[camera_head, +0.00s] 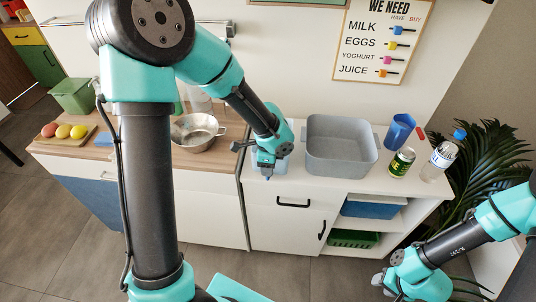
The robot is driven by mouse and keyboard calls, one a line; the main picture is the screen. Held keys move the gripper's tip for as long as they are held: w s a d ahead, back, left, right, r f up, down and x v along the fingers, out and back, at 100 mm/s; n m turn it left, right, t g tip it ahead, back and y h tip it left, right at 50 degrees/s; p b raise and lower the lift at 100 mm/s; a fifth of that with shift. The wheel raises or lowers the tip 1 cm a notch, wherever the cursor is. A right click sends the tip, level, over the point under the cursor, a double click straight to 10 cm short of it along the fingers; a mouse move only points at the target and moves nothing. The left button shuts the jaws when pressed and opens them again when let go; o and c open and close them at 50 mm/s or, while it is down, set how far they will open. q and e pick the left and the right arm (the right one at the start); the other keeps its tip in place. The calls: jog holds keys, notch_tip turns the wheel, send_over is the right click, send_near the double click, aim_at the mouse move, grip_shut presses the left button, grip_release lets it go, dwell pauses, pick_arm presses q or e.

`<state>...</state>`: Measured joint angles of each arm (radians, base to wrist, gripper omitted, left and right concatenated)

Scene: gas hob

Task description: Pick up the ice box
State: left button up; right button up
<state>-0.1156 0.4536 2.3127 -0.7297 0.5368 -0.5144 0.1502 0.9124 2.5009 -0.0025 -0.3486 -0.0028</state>
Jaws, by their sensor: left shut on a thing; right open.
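My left gripper (266,172) is over the white counter, left of the grey bin. It is shut on a pale blue box (282,167), which looks like the ice box. The gripper and wrist cover most of this box, so its full shape is hidden. I cannot tell whether it touches the counter. My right gripper (383,284) is open and low at the bottom right, in front of the cabinet and away from the counter.
A grey open bin (341,150) stands right of the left gripper. A blue cup (399,131), green can (401,162) and water bottle (443,157) stand further right. A metal colander (197,132) is to the left. A plant (493,160) is at the right.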

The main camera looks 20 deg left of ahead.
pick_arm(q)
jog(key=s+d, duration=0.4)
jog(key=s, duration=0.4)
jog(key=shift+r, duration=0.45)
